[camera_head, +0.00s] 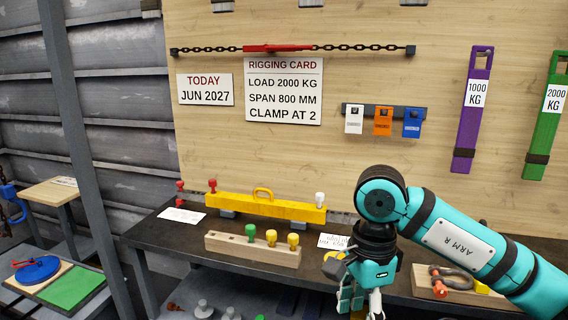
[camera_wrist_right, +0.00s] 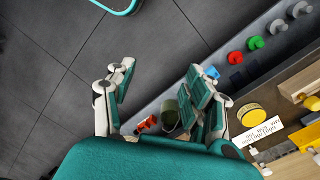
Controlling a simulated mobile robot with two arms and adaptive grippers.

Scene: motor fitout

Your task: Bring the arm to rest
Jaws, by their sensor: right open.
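My right arm (camera_head: 464,245), teal and marked "ARM R", comes in from the right in the head view and bends down at its elbow. My right gripper (camera_head: 361,299) hangs at the front edge of the dark workbench, its tips cut off by the frame's bottom. In the right wrist view, the gripper (camera_wrist_right: 158,85) has its two fingers apart, with nothing held between them. Grey floor and part of a lower shelf with a dark green object (camera_wrist_right: 171,115) show past the fingers. My left gripper is not in view.
On the workbench (camera_head: 160,236) are a yellow beam (camera_head: 240,205), a wooden block (camera_head: 228,246) with coloured pegs, and a shackle (camera_head: 450,277) on a wooden base close to my arm. Purple (camera_head: 470,125) and green (camera_head: 542,135) slings hang behind. Open floor (camera_wrist_right: 50,90) lies beside the bench.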

